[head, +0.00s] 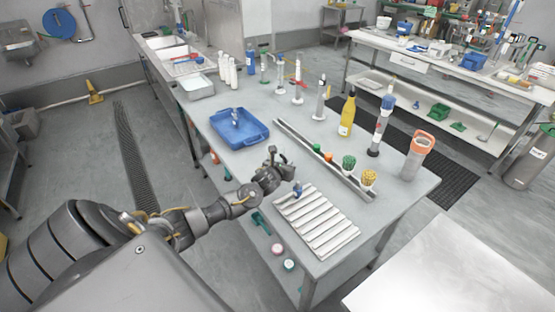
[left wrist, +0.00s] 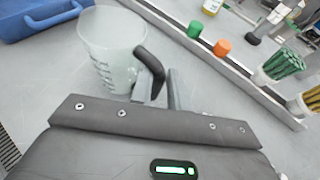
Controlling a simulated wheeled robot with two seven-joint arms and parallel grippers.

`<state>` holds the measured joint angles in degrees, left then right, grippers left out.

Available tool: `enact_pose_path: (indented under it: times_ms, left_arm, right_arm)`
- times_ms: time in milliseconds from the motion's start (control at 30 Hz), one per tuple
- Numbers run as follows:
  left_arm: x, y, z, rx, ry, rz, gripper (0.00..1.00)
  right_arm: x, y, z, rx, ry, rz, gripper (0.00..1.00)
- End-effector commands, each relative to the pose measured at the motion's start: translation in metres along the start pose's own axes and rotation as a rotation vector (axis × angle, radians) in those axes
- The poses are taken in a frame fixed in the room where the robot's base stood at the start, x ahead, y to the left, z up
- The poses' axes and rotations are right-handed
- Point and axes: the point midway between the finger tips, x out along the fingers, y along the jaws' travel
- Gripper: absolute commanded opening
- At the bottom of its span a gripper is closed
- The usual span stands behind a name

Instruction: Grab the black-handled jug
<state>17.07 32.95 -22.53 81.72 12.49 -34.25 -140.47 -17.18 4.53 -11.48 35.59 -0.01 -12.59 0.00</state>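The jug (left wrist: 112,45) is a clear, tapered measuring jug with a black handle (left wrist: 148,62) on its right side in the left wrist view. My left gripper (left wrist: 158,88) has its two fingers close together on either side of the handle's lower end, and it looks shut on it. In the head view my left gripper (head: 278,158) is over the near part of the grey table; I cannot make out the clear jug body there. Whether the jug's base touches the table is unclear. My right gripper is not in view.
A blue tray (head: 262,133) lies behind the gripper. A long metal rack (head: 298,142) with bottle caps and brush-like bundles runs to the right. A white ribbed tray (head: 318,222) lies in front on the table. A yellow bottle (head: 347,115) stands farther back.

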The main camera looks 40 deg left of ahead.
Motion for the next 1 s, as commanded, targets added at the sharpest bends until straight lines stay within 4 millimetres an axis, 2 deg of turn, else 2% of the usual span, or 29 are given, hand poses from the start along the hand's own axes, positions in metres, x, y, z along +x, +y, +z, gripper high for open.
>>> enact_pose_path:
  times_ms: [100, 367, 500, 833, 1000]
  left_arm:
    - [0.008, 0.001, 0.000, -0.001, 0.000, 0.001, 0.17]
    - [0.009, 0.000, -0.001, 0.000, 0.000, 0.000, 0.17]
    - [0.009, 0.000, -0.001, 0.000, 0.000, 0.000, 0.00]
    - [0.009, 0.000, 0.000, 0.000, 0.000, 0.000, 0.00]
    - [0.005, 0.001, 0.010, 0.000, -0.002, -0.001, 0.00]
  right_arm:
    - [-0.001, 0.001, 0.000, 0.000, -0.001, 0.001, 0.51]
    - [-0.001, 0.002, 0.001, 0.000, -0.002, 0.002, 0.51]
    - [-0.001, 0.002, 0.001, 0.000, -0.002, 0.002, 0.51]
    - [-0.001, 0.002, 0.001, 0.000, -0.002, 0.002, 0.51]
    - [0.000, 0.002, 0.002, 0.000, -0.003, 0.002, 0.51]
